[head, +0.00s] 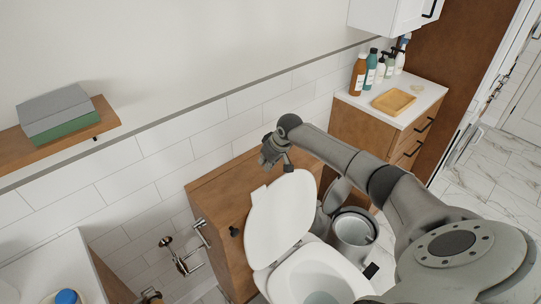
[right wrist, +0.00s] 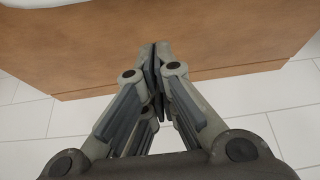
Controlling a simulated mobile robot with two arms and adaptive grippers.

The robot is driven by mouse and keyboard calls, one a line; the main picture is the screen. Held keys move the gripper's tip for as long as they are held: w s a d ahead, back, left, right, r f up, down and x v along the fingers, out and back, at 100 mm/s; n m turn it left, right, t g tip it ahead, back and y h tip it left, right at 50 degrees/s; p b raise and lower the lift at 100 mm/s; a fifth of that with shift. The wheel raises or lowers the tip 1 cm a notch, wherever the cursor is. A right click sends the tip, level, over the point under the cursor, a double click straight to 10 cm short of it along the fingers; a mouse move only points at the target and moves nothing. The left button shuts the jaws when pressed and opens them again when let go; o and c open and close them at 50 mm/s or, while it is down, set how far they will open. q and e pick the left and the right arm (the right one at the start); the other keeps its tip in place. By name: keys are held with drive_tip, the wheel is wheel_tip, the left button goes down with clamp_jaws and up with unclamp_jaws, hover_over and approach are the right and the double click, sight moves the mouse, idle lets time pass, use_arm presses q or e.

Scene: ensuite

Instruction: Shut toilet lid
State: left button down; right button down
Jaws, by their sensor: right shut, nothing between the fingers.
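The toilet lid (head: 280,217) is white and stands raised, tilted back towards the wooden cabinet behind the toilet. The open toilet bowl and seat (head: 318,272) show below it at the bottom of the head view. My right gripper (head: 274,158) is just above and behind the lid's top edge, and its arm reaches in from the right. In the right wrist view its fingers (right wrist: 162,52) are closed together and empty, in front of a brown wooden surface (right wrist: 210,45). I cannot tell whether the gripper touches the lid.
A metal bin (head: 352,232) stands right of the toilet, partly behind my arm. A wooden vanity (head: 365,130) holds several bottles (head: 372,68) and a tray (head: 393,102). A shelf with boxes (head: 56,110) is on the left wall. A metal holder (head: 178,256) is left of the toilet.

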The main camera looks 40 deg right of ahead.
drive_tip(key=s+p, duration=0.2)
drive_tip(key=s, duration=0.1)
drive_tip(key=shift+d+f, duration=0.15)
drive_tip(key=shift+d, duration=0.05)
drive_tip(key=shift+s+f, duration=0.1)
drive_tip(key=shift+s, duration=0.4)
drive_tip(key=shift+f, duration=0.1)
